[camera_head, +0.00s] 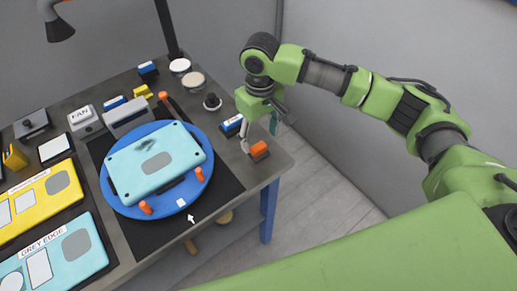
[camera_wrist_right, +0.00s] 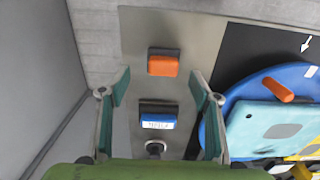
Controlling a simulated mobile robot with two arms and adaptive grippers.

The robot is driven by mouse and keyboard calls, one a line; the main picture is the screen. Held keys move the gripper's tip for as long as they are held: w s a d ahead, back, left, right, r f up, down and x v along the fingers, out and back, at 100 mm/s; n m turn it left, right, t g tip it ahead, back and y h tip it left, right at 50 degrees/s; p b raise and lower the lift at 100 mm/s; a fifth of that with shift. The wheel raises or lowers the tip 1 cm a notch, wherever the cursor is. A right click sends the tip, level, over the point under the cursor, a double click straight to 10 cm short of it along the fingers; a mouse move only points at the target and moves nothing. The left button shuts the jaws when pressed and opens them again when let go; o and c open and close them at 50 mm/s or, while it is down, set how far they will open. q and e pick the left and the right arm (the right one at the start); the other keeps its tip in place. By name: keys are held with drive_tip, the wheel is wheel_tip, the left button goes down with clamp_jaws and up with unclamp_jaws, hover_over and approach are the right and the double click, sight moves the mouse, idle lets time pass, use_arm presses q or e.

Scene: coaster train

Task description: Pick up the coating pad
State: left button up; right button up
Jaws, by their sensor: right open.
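Two small pads lie at the table's right corner; I cannot tell for certain which is the coating pad. One is an orange block on a dark base (camera_head: 259,150), which also shows in the right wrist view (camera_wrist_right: 163,65). The other is a blue block with a white label (camera_head: 232,124), its text too small to read; it also shows in the right wrist view (camera_wrist_right: 157,121). My right gripper (camera_head: 262,130) is open and empty above this corner. In the right wrist view its fingers (camera_wrist_right: 161,75) point toward the orange block, with the blue one between them. My left gripper is not in view.
A round blue turntable (camera_head: 115,200) with orange pegs holds a light-blue panel (camera_head: 180,150) beside the pads. A black knob (camera_head: 212,102) and round pale discs (camera_head: 194,79) stand behind. The table's right edge is close to the orange block.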

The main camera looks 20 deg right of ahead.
sight(258, 146)
drive_tip(key=f, duration=0.2)
drive_tip(key=f+p, duration=0.1)
drive_tip(key=shift+s+a+f, duration=0.2)
drive_tip(key=shift+f, duration=0.7)
drive_tip(key=c, duration=1.3)
drive_tip(key=shift+r, duration=0.1)
